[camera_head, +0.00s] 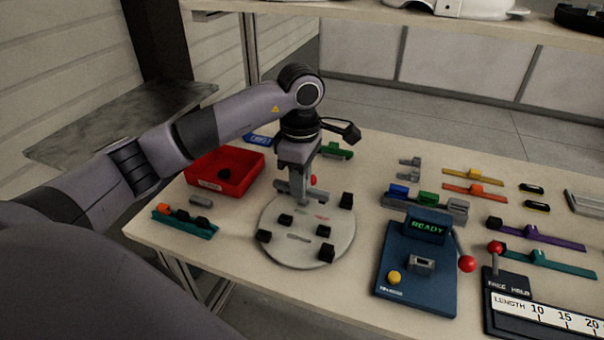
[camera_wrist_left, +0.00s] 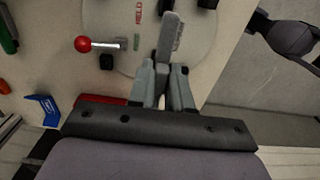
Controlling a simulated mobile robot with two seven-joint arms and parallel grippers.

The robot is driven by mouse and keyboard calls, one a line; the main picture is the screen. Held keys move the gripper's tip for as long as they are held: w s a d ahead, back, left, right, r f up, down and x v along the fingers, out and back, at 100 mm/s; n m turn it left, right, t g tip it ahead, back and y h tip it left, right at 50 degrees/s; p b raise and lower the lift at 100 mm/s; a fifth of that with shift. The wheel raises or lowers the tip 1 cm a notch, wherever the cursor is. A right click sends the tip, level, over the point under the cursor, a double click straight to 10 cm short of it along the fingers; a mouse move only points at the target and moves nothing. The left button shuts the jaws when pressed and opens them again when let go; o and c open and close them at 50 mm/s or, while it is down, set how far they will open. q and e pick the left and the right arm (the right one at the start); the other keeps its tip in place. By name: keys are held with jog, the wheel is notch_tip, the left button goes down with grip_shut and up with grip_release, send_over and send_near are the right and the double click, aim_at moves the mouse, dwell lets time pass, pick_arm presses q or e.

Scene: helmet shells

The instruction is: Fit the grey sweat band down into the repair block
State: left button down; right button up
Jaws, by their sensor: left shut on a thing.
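My left gripper (camera_head: 297,186) points down over the round pale plate (camera_head: 284,257), near its far edge. It is shut on a grey bar-like piece, which I take for the grey sweat band (camera_wrist_left: 171,38). In the left wrist view the piece sticks out beyond the fingertips (camera_wrist_left: 165,82), over the plate. I cannot tell whether it touches the plate. The plate carries several black blocks and has slots in its top. I cannot tell for sure which thing is the repair block. My right gripper is not in view.
A red tray (camera_head: 250,182) and a teal rack (camera_head: 184,225) lie left of the plate. A blue device (camera_head: 408,262) reading READY stands to the right, with a grey rack (camera_head: 458,206) behind it. A red knob (camera_wrist_left: 83,44) is close beside my gripper.

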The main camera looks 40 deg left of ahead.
pick_arm(q)
jog(key=shift+w+d+f, duration=0.1)
jog(key=shift+d+f, duration=0.1)
jog(key=shift+d, duration=0.25)
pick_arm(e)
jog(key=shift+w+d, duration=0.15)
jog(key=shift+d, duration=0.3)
pick_arm(q)
jog(key=shift+a, duration=0.1)
jog(key=shift+f+b, duration=2.2)
jog(key=shift+f, duration=0.7)
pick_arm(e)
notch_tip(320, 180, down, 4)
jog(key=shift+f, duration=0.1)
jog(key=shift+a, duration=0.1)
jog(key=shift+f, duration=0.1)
pick_arm(q)
jog(key=shift+f+b, duration=1)
jog(key=shift+f, duration=0.2)
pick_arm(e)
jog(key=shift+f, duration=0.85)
pick_arm(q)
jog(key=c, duration=1)
grip_release()
